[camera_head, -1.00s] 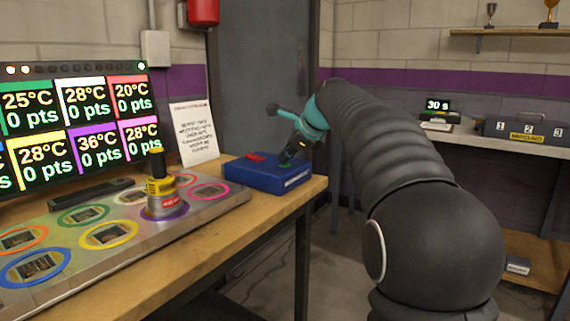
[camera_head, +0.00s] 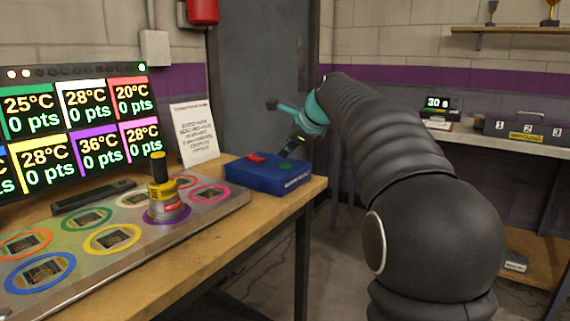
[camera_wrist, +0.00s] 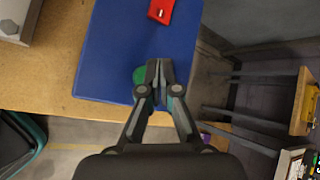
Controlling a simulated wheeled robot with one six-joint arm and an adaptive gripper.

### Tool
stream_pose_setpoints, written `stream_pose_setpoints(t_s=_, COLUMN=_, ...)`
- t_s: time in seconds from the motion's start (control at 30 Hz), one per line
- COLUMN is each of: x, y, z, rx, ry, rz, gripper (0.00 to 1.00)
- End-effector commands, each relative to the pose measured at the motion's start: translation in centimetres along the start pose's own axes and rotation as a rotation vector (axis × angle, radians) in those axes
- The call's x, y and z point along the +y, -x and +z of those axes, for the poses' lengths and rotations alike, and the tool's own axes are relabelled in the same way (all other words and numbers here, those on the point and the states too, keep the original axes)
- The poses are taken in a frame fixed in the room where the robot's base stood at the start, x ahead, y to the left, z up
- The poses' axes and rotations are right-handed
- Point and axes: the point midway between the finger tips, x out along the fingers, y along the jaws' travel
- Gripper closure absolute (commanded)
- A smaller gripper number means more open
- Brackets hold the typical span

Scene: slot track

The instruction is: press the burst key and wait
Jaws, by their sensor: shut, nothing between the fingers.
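The blue key box (camera_head: 262,180) stands at the right end of the wooden bench. On its top are a red key (camera_head: 256,158) and a round green key (camera_head: 286,166); I cannot read which is labelled burst. My gripper (camera_head: 298,146) is shut and empty, a little above the green key. In the wrist view, my closed fingertips (camera_wrist: 159,68) partly cover the green key (camera_wrist: 139,76). The blue box (camera_wrist: 115,45) and its red key (camera_wrist: 160,10) show beyond them.
A track board (camera_head: 75,262) with coloured rings and a yellow-and-black device (camera_head: 160,190) lies left of the box. A display (camera_head: 75,125) with temperatures and 0 pts and a printed sheet (camera_head: 195,132) stand behind. A timer (camera_head: 437,104) reads 30 s on the back-right bench.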

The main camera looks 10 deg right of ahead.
Motion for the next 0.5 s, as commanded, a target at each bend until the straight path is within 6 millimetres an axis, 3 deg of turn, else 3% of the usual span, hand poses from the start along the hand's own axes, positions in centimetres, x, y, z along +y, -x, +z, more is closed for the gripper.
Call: stream_pose_setpoints(t_s=0.5, x=-2.2, y=2.9, z=2.2, rx=0.000, ry=0.000, rz=-0.001, gripper=1.00)
